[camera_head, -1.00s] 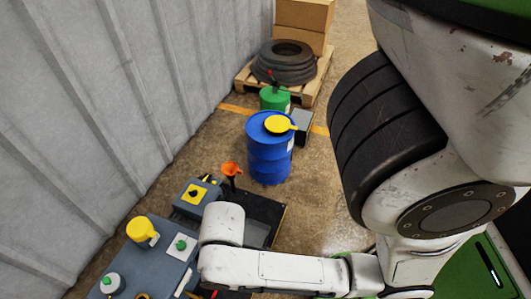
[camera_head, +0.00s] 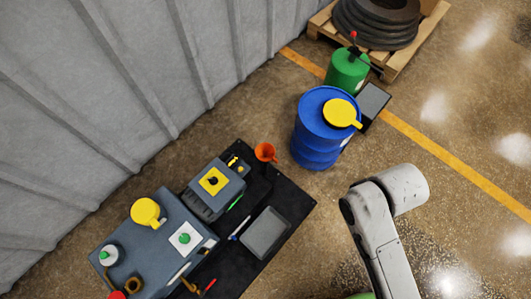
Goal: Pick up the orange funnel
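The orange funnel (camera_head: 265,152) shows in the head view, near the back corner of a dark mat or bench top (camera_head: 290,197). Its wide mouth faces up. It stands just left of the blue drum and behind the grey box with the yellow panel. My arm is at the lower right, well apart from the funnel, with a white link bent at the elbow. The fingers of my gripper do not show in the frame.
A blue drum (camera_head: 312,150) with a yellow lid-like piece (camera_head: 341,113) stands behind the funnel. A grey box (camera_head: 211,204), a grey tray (camera_head: 265,233) and a larger grey unit (camera_head: 150,248) lie nearby. A corrugated wall (camera_head: 120,80) runs along the left. Floor at right is clear.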

